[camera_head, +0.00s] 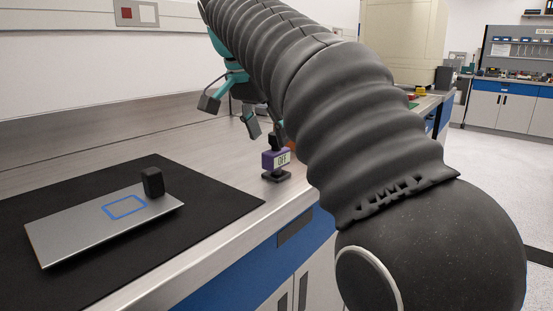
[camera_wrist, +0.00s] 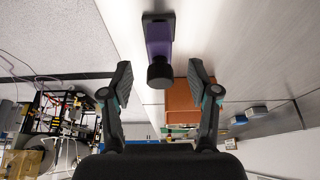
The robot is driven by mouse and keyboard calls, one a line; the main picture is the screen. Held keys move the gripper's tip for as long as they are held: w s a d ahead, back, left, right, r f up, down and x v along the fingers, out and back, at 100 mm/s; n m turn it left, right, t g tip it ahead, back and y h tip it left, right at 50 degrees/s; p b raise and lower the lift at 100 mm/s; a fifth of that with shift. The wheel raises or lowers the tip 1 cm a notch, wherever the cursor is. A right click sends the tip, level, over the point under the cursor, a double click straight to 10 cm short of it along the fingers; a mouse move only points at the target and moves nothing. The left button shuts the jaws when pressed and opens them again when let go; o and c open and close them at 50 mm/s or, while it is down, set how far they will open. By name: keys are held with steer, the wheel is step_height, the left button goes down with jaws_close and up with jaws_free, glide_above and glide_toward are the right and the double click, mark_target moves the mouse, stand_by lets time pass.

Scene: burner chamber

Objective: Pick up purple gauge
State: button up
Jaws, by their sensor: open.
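My gripper (camera_head: 230,115) is above the counter, just up and left of the gauge in the head view. In the wrist view my gripper (camera_wrist: 160,78) has its two fingers spread wide, with the gauge's knob showing between the fingertips. Nothing is held.
A silver plate (camera_head: 75,228) with a blue outlined square and a black block (camera_head: 153,182) lies on a black mat (camera_head: 225,196) at the left. An orange-brown box (camera_wrist: 182,103) shows beside the right finger in the wrist view. The counter's front edge runs close to the gauge.

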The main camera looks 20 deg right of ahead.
mark_target(273, 148)
steer(key=shift+x, duration=3.45)
jaws_close()
